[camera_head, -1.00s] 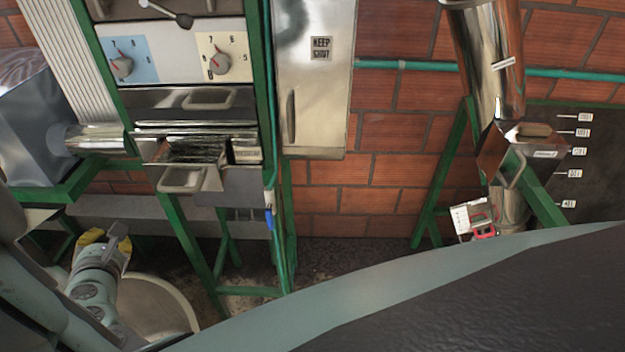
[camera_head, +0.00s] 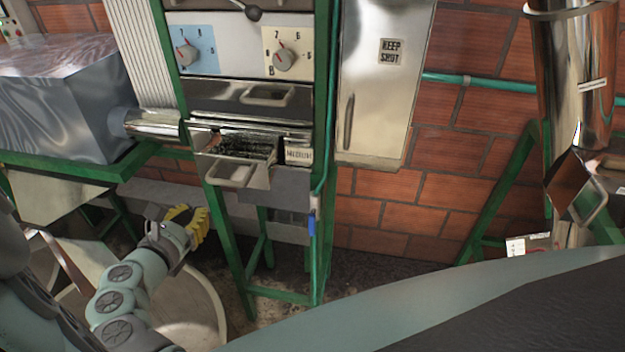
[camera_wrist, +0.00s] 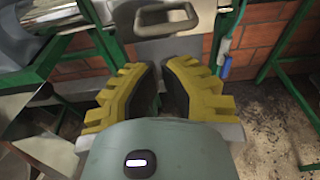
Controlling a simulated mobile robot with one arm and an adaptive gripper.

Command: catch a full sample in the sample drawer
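A metal drawer (camera_head: 274,172) with dark grainy material inside sits partly open low in the green-framed machine. A pale handle (camera_head: 231,174) is on its front, and it also seems to show at the top of the wrist view (camera_wrist: 167,19). I cannot tell from labels which one is the sample drawer. My gripper (camera_head: 190,218) has yellow fingers, below and left of the first drawer's handle. In the wrist view (camera_wrist: 160,78) its fingers are slightly apart and empty.
A control panel with two dials (camera_head: 284,55) is above the drawer. A metal door marked "KEEP SHUT" (camera_head: 385,95) stands to its right. Green legs (camera_head: 228,255) stand beside my gripper. A round pale tub (camera_head: 205,310) is below my arm. A metal box (camera_head: 65,105) is at left.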

